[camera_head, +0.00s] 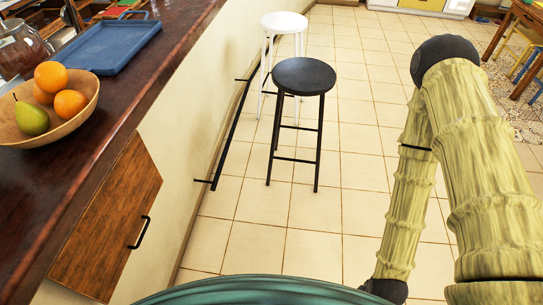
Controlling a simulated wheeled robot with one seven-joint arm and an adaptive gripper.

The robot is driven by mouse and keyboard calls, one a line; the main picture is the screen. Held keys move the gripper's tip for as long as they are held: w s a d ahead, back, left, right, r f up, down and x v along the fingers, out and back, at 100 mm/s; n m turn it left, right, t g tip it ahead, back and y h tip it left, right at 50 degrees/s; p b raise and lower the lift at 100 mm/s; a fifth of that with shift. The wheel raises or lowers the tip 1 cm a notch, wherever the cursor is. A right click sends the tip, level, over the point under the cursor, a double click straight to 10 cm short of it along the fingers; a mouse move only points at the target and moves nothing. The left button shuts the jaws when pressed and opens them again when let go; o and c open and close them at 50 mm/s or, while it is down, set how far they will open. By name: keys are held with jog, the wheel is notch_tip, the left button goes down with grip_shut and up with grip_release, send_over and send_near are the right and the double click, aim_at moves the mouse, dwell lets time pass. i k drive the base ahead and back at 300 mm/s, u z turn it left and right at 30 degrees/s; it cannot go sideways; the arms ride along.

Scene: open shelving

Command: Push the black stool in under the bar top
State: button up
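The black stool (304,76) stands upright on the tiled floor near the middle of the camera_head view. It has a round seat and thin dark legs. The bar top (150,78) is a dark wooden counter running along the left side. The stool is to the right of the counter wall, with a strip of floor between, and is not beneath the top. My arm is folded at the right of the view. Its lower end (388,289) goes down to the bottom edge, and my gripper is not visible.
A white stool (284,22) stands just behind the black one. A black foot rail (233,125) runs along the wall. A fruit bowl (77,112) and a blue tray (109,45) sit on the counter. Tiled floor (315,245) in front of the stool is clear.

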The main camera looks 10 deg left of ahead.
aim_at(302, 76)
jog(key=k, duration=0.55)
jog(key=u, duration=0.65)
jog(key=i, duration=1.4)
jog(key=u, duration=0.4)
